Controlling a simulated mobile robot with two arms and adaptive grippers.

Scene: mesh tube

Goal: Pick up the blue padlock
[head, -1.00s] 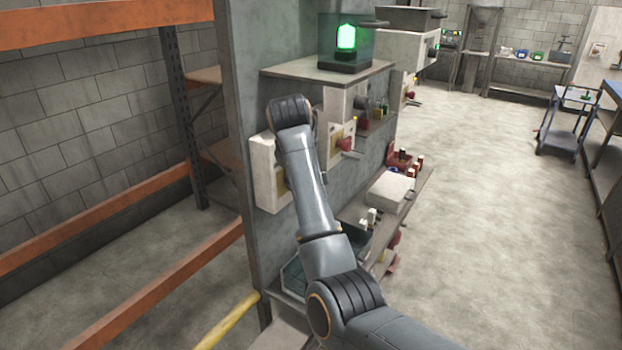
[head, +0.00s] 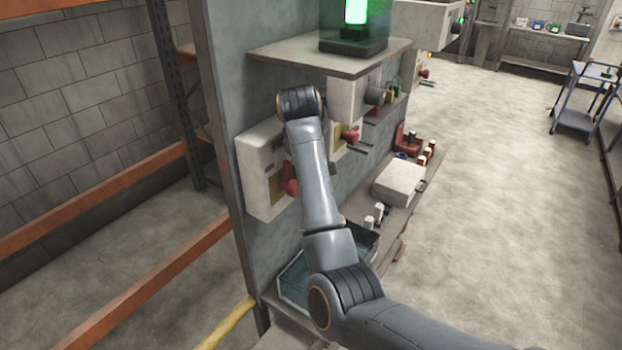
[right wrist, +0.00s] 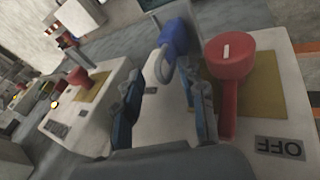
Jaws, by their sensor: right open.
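The blue padlock (right wrist: 175,38) shows in the right wrist view, with its pale shackle (right wrist: 162,68) towards my gripper. It is beside a red rotary switch (right wrist: 229,58) on a white box with an OFF label. My right gripper (right wrist: 163,80) is open, its two fingers on either side of the line to the shackle. I cannot tell whether they touch it or what the shackle hangs on. In the head view my right arm (head: 318,180) reaches to the wall boxes and hides its gripper and the padlock. My left gripper is not in view.
A white switch box (head: 262,170) and another with a red handle (head: 350,134) stick out from the grey panel. A shelf above carries a green lamp (head: 355,12). A lower ledge holds a white box (head: 399,182) and small items. Open floor lies to the right.

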